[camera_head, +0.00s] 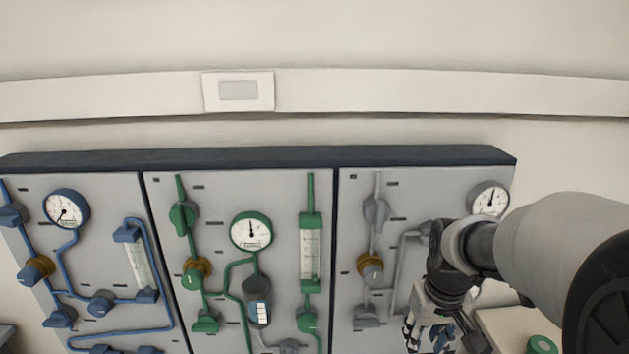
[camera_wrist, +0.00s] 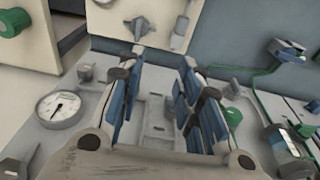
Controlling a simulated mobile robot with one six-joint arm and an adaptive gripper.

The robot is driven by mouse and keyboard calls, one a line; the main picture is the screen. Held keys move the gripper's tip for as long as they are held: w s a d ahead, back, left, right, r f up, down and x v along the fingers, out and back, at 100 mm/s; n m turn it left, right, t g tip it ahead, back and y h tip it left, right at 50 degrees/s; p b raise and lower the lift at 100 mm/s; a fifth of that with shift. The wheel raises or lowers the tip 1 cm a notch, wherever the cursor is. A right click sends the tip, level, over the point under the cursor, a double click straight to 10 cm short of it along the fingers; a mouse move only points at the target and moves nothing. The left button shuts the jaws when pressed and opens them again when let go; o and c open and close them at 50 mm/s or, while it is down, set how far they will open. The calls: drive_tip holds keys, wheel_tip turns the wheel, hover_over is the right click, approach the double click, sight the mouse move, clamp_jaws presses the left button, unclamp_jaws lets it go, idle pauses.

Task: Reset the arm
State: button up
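My gripper (camera_head: 432,335) hangs at the end of my arm in front of the grey right-hand section of the gas panel (camera_head: 400,200) in the head view. Its lower part is cut off by the frame's bottom edge. In the wrist view my gripper (camera_wrist: 163,62) shows two fingers with blue pads, standing apart with a clear gap. Nothing is held between them. The grey panel surface lies behind the gap. I cannot tell how far the fingers are from the panel.
The panel carries a blue gauge (camera_head: 67,208), a green gauge (camera_head: 251,231) and a grey gauge (camera_head: 489,199), with valves and pipes. A white gauge (camera_wrist: 60,110) lies left of my fingers in the wrist view. A white knobbed box (camera_wrist: 150,22) stands beyond the fingertips.

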drive_tip(key=s+a+r+t, duration=0.1)
drive_tip(key=s+a+r, duration=0.2)
drive_tip(key=s, duration=0.6)
drive_tip(key=s+a+r+t, duration=0.1)
drive_tip(key=s+a+r, duration=0.3)
drive_tip(key=s, duration=0.6)
drive_tip(key=shift+r+t, duration=0.15)
drive_tip(key=shift+t, duration=0.25)
drive_tip(key=shift+s, duration=0.1)
